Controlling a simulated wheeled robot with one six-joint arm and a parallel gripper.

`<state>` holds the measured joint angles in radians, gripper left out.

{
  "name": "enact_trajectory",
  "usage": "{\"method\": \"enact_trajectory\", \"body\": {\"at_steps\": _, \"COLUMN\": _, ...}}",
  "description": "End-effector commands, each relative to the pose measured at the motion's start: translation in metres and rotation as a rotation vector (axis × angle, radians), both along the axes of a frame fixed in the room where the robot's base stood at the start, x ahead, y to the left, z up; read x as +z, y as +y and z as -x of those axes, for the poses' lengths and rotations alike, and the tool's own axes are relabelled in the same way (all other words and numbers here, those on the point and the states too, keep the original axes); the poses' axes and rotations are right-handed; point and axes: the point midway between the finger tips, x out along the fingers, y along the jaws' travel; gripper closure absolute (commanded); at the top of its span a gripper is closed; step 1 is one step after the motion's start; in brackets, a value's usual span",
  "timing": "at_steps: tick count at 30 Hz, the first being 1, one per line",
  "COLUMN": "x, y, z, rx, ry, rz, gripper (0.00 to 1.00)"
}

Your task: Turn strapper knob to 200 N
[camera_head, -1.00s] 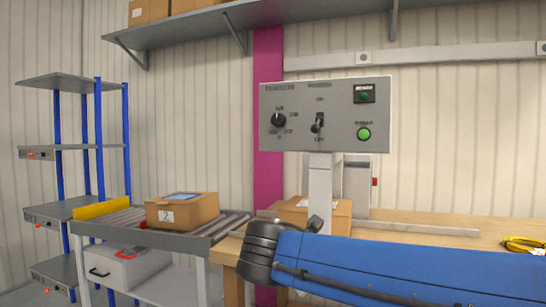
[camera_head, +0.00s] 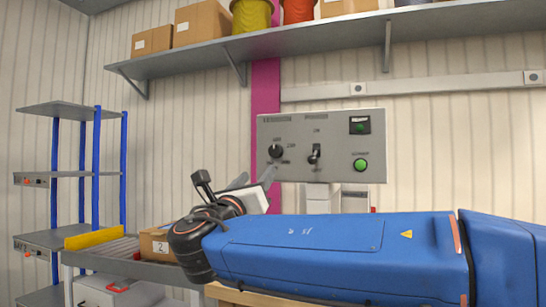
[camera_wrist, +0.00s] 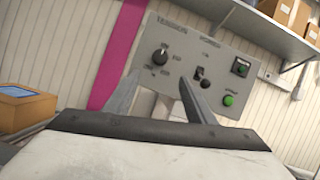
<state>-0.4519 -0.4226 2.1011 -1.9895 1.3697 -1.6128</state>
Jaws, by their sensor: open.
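The strapper panel (camera_head: 338,135) is a grey box with a round black knob (camera_head: 276,151) on its left side. The knob also shows in the wrist view (camera_wrist: 160,56), with small printed marks around it that are too blurred to read. I cannot tell exactly which mark the knob points to. My gripper (camera_head: 256,178) is open and empty, below and slightly left of the knob in the head view. In the wrist view, its two fingers (camera_wrist: 158,80) point toward the panel, with the knob showing above and between the tips, apart from them.
A shelf (camera_head: 310,42) with boxes and reels hangs above. A carton (camera_head: 153,244) sits on the roller conveyor at left.

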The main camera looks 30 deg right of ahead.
Motion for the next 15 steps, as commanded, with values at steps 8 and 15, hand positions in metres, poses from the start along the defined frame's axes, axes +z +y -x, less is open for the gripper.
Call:
{"method": "enact_trajectory", "body": {"at_steps": 8, "x": 0.01, "y": -0.022, "z": -0.018, "rx": -0.004, "ry": -0.001, "rz": -0.002, "gripper": 0.5}}
{"method": "enact_trajectory", "body": {"at_steps": 15, "x": 0.02, "y": -0.04, "z": -0.033, "rx": -0.003, "ry": -0.001, "rz": -0.002, "gripper": 0.5}}
